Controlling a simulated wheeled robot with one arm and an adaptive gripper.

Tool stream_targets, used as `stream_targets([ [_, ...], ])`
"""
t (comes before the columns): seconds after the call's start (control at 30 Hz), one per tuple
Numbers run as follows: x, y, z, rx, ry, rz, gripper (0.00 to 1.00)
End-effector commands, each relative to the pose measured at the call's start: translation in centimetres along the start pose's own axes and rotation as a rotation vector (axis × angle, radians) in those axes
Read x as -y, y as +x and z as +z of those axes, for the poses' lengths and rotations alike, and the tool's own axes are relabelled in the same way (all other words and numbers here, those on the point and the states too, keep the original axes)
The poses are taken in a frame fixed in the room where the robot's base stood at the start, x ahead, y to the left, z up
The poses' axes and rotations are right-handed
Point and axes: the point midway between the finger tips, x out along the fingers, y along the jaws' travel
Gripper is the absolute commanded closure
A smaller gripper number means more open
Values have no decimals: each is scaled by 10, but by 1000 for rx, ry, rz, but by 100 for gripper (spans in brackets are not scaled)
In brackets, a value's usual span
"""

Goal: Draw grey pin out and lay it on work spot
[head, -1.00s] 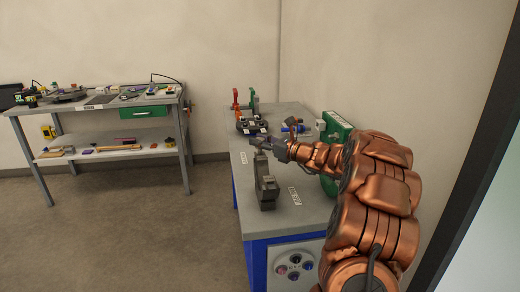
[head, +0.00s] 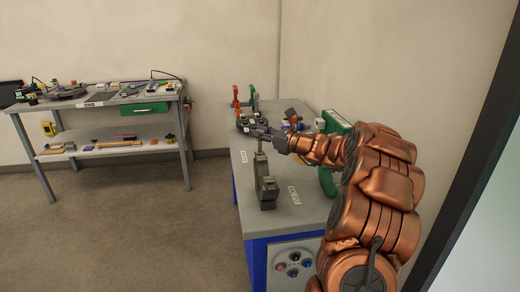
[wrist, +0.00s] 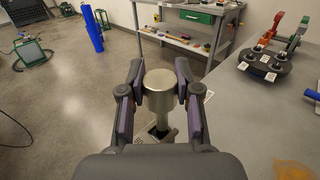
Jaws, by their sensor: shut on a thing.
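The grey pin (wrist: 160,95) is a metallic cylinder with a wide round head and a narrower shaft below, seen from above in the wrist view. My gripper (wrist: 160,98) is shut on its head, one finger on each side. In the head view my gripper (head: 264,134) is above the upright part of a grey block (head: 267,190) on the cart top. A thin dark length of the pin shows between gripper and block; I cannot tell whether its lower end is clear of the block. No work spot can be made out for certain; white labels (head: 294,195) lie on the cart top.
A workbench (head: 100,100) with tools stands at left. Floor between is clear.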

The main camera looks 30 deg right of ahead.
Motion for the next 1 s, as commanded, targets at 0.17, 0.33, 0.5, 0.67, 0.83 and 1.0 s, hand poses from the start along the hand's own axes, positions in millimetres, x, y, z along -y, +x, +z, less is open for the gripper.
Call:
stream_targets([
  [0.17,0,0,8,0,0,1,100],
  [0.33,0,0,13,1,0,1,100],
  [0.5,0,0,18,1,0,0,100],
  [0.67,0,0,19,1,1,0,100],
  [0.83,0,0,18,0,0,0,100],
  [1.0,0,0,23,0,0,0,100],
])
